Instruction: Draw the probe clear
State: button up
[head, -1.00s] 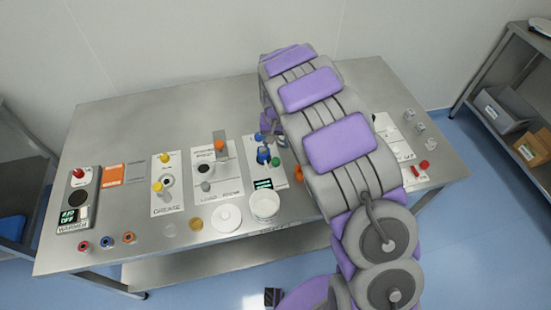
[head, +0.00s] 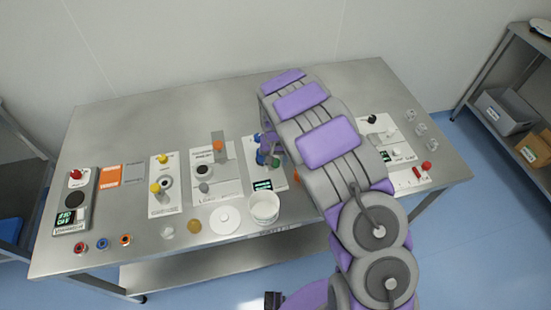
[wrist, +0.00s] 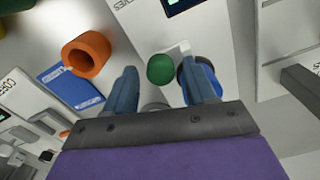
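I cannot pick out the probe with certainty. A green round knob (wrist: 161,70) shows between the fingers of my gripper (wrist: 164,84) in the wrist view, by a pale upright strip on a white panel. A dark blue round part (wrist: 203,78) is at the right finger, partly hidden by it. The fingers stand wide apart, with no thing visibly clamped. In the head view, the green knob (head: 275,161) and a blue part (head: 261,157) are on the white panel (head: 258,172) with a lit display. My arm hides much of that area and most of the gripper.
An orange ring (wrist: 86,54) lies left of the gripper in the wrist view. A white tub (head: 264,207) and white lid (head: 225,220) stand at the table's front. Other panels with knobs (head: 165,183) are to the left. The table's back left is clear.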

jog(key=shift+a, duration=0.1)
grip_shut()
jog(key=shift+s, duration=0.1)
dwell(0.3)
jog(key=shift+s+d+r+p, duration=0.1)
jog(key=shift+s+d+p, duration=0.15)
jog(key=shift+s+p, duration=0.45)
jog(key=shift+s+f, duration=0.2)
jog(key=shift+s, duration=0.1)
jog(key=shift+d, duration=0.1)
jog(key=shift+c, duration=0.6)
grip_release()
jog(key=shift+s+r, duration=0.1)
jog(key=shift+s, duration=0.05)
jog(key=shift+o, duration=1.1)
